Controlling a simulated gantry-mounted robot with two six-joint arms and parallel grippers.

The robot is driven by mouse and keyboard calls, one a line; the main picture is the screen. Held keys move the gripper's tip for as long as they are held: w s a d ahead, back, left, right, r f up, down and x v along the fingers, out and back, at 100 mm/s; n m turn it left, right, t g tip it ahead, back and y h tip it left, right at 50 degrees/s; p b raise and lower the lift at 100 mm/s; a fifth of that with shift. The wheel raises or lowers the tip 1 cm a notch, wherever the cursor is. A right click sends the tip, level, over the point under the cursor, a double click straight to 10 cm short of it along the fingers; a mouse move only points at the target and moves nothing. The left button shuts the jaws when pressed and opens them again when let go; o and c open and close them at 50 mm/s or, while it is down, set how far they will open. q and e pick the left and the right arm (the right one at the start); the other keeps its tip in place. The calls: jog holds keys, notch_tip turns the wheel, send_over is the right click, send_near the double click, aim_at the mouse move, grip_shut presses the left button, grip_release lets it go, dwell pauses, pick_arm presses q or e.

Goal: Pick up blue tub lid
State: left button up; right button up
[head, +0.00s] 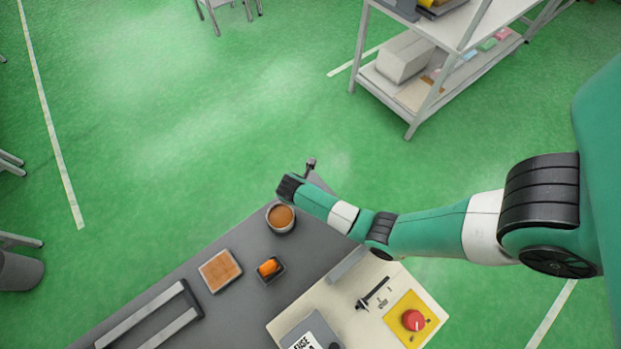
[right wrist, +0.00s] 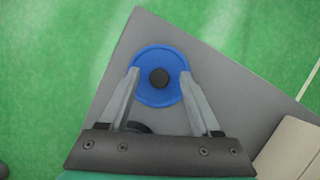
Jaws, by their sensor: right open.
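I cannot tell whether the fingers touch the lid. In the head view I cannot make out the lid near my right wrist. My left gripper is not in view.
A round tub with brown contents (head: 281,217) stands on the grey table (head: 240,246) close to my right wrist. A square brown tray (head: 220,270) and a dark box with an orange item (head: 269,267) are nearby. A panel with a red button (head: 413,320) is at the front right.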

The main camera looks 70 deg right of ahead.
jog(key=shift+r, duration=0.1)
grip_shut()
dwell(0.3)
